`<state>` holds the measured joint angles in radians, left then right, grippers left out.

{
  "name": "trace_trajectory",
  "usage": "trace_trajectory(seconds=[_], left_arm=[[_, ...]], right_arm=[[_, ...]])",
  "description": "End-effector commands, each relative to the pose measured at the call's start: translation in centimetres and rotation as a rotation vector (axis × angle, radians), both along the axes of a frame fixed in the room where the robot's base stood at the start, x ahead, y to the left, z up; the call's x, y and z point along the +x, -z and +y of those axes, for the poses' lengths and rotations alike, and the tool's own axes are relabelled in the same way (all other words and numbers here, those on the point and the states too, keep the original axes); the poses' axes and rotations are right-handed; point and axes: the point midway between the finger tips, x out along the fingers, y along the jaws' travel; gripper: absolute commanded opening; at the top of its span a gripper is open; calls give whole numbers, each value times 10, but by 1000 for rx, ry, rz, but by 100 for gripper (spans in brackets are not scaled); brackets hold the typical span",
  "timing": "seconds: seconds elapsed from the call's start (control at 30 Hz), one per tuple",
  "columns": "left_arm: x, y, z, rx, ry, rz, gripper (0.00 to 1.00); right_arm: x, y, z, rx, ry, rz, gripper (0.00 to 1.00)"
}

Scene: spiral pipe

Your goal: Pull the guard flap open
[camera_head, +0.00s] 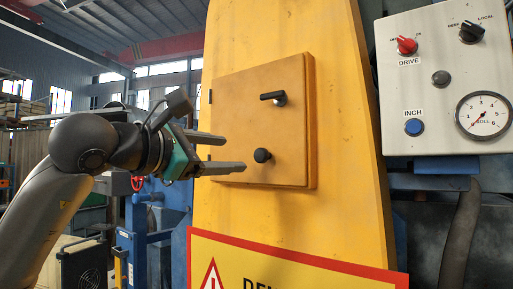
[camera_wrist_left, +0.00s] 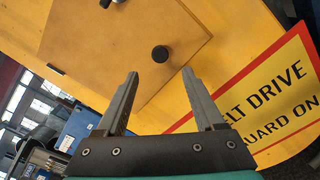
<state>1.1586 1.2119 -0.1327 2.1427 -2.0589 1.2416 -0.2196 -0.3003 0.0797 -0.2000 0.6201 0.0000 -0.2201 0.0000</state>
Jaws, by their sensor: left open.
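The guard flap (camera_head: 235,120) is an orange-yellow square panel on the tall yellow guard (camera_head: 345,150); it looks shut. A black latch handle (camera_head: 274,97) is on its upper part, lying about level. A round black knob (camera_head: 262,155) is below the latch. My left gripper (camera_head: 233,153) is open and empty in front of the flap's lower part, fingers pointing toward the knob. In the left wrist view, the flap (camera_wrist_left: 110,50) fills the upper middle. The knob (camera_wrist_left: 160,53) lies just beyond and between the open fingertips (camera_wrist_left: 160,73). My right gripper is not in view.
A yellow warning sign (camera_head: 290,268) with a red border is below the flap. A grey control panel (camera_head: 430,80) with knobs, a blue button and a gauge is at the right. A dark hose (camera_head: 460,235) hangs below it. Blue machinery (camera_head: 150,240) stands behind my left arm.

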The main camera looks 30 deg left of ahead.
Motion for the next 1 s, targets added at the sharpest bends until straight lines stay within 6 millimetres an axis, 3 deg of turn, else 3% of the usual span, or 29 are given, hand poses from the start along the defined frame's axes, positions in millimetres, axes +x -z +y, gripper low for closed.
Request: trace_trajectory(seconds=[0.2,0.43,0.6,0.87,1.0], left_arm=[[49,-3,-8,-4,5,3,70],[84,-2,-12,-3,4,1,70],[96,-1,-13,-2,2,0,70],[97,0,-13,-1,2,-1,70],[97,0,-13,-1,2,-1,57]], right_arm=[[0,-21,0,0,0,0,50],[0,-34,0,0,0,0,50],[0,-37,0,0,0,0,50],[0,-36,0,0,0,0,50],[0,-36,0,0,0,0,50]])
